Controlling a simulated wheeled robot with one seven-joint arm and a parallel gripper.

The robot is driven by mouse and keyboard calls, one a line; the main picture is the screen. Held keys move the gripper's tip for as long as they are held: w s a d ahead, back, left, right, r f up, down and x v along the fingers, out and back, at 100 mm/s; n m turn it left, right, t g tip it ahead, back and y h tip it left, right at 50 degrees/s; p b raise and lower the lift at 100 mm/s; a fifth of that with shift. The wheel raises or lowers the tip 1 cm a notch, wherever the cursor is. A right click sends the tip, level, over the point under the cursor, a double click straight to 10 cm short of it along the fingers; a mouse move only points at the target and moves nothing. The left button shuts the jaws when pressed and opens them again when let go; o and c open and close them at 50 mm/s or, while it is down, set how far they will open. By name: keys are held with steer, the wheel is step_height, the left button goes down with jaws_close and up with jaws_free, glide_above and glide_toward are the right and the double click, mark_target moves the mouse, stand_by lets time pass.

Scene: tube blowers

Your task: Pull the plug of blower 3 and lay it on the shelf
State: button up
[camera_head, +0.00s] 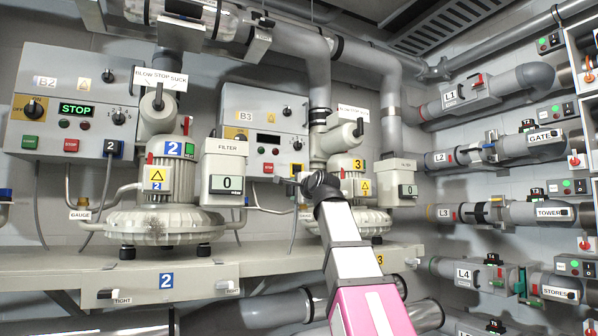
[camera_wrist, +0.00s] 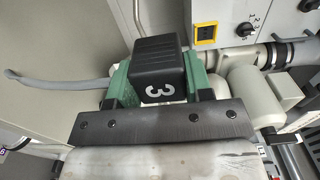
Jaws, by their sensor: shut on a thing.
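The plug of blower 3 (camera_wrist: 160,55) is a black block marked 3, with a grey cable leaving to the left in the wrist view. My gripper (camera_wrist: 158,82) is shut on it, with a green pad on each side. A yellow-framed socket (camera_wrist: 205,32) shows uncovered on the grey panel, apart from the plug. In the head view, the socket (camera_head: 297,170) is at the lower right of control box B3 (camera_head: 262,132). My arm hides the gripper and plug there. Blower 3 (camera_head: 352,165) stands partly behind my arm on the shelf (camera_head: 282,262).
Blower 2 (camera_head: 165,195) and control box B2 (camera_head: 75,100) stand to the left. Bare shelf front shows between the blowers. Filter boxes (camera_head: 226,172) and grey pipes crowd the space. Valve pipes (camera_head: 470,212) line the right wall.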

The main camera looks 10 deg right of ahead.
glide_above(297, 256)
steer(key=shift+s+a+f, duration=0.1)
steer(key=shift+s+f, duration=0.1)
steer(key=shift+f, duration=3.5)
steer(key=shift+s+f, duration=0.2)
steer(key=shift+f, duration=3.5)
steer(key=shift+f, duration=1.45)
steer(key=shift+r, duration=0.25)
steer(key=shift+r, duration=2.3)
